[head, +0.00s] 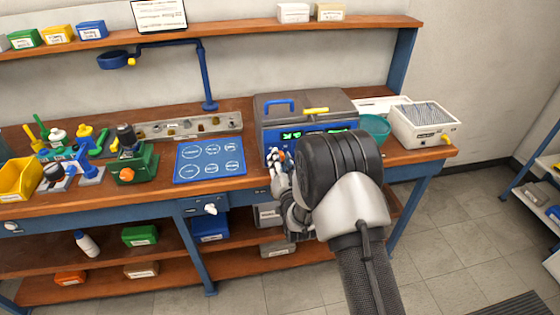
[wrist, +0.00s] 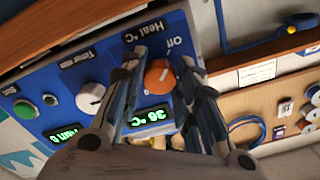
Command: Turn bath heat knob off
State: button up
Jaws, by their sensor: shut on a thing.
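The bath (head: 305,103) is a grey box with a blue front panel at the right of the bench. Its orange heat knob (wrist: 159,79) shows in the wrist view below the "Heat °C" and "Off" labels. A green display (wrist: 152,115) beside it reads about 36 °C. My gripper (wrist: 164,62) has one finger on each side of the knob and is shut on it. In the head view my gripper (head: 280,163) is at the panel, and my wrist hides the knob. I cannot tell exactly where the knob's mark points.
The wrist view shows a white timer knob (wrist: 90,97), a green button (wrist: 25,109) and a second display (wrist: 66,135) on the same panel. A blue mat (head: 210,160) lies left.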

jog(key=shift+r, duration=0.1)
dwell(0.3)
jog(key=o, duration=1.1)
jog(key=v, duration=1.2)
